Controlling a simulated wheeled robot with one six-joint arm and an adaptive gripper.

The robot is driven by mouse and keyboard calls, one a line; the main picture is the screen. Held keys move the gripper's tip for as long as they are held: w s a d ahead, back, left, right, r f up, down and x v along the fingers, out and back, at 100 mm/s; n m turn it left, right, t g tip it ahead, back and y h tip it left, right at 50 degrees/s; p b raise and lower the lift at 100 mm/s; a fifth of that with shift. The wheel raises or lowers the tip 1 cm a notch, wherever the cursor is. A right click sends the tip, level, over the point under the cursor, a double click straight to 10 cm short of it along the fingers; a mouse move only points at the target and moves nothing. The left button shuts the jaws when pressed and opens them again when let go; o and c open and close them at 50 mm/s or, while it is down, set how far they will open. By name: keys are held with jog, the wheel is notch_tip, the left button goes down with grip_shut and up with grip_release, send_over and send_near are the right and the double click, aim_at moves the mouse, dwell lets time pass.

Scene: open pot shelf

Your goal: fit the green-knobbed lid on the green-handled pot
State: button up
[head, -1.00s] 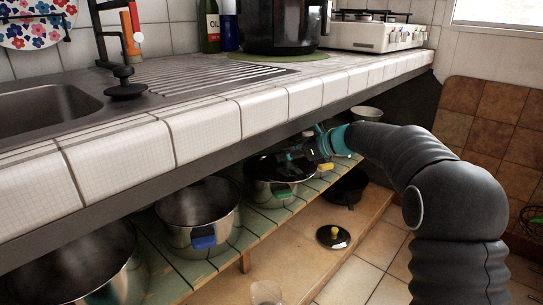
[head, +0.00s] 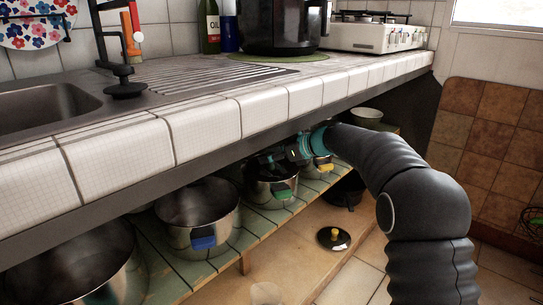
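The green-handled pot (head: 270,186) stands on the green slatted shelf under the counter, its green handle facing me. My gripper (head: 268,158) is low over this pot's mouth, just under the counter edge, reaching in from the right. Its fingers are small, dark and partly merged with the dark pot opening, so I cannot tell whether they are open or shut. A green knob does not show clearly. Something dark lies at the pot's mouth under the gripper, but I cannot tell whether it is the lid, or whether it is seated or tilted.
A blue-handled pot (head: 197,217) stands to the left, with a larger pot (head: 85,265) nearer. A yellow-handled pot (head: 321,166) stands close behind on the right. A yellow-knobbed lid (head: 333,238) lies on the lower board. The counter edge (head: 210,133) hangs close above the pots.

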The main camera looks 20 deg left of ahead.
aim_at(282, 166)
jog(key=v, duration=0.4)
jog(key=shift+d+f, duration=0.15)
jog(key=shift+d, duration=0.05)
jog(key=s+d, duration=0.1)
jog(key=d, duration=0.9)
jog(key=shift+s+d+p, duration=0.35)
jog(key=shift+d+p, duration=0.05)
jog(key=s+d+r+n+t+h, duration=0.1)
jog(key=s+d+n+h, duration=0.2)
jog(key=s+d+n, duration=0.5)
jog(key=s+d+r+n+h, duration=0.1)
jog(key=s+d+n+h, duration=0.15)
jog(key=s+d, duration=0.75)
jog(key=s+d+f+n+t+h, duration=0.1)
jog(key=s+d+f+n+h, duration=0.1)
jog(key=s, duration=0.4)
jog(key=s+d+f+n+h, duration=0.2)
jog(key=s+d+n, duration=0.2)
jog(key=s, duration=0.3)
jog(key=s+d+f+n+t+h, duration=0.1)
jog(key=s+d+f+n+h, duration=0.1)
jog(key=s, duration=0.5)
jog(key=d+n+h, duration=0.1)
jog(key=d, duration=0.1)
jog(key=shift+s+d+f+t, duration=0.25)
jog(key=shift+d+f+t, duration=0.05)
jog(key=shift+d, duration=0.1)
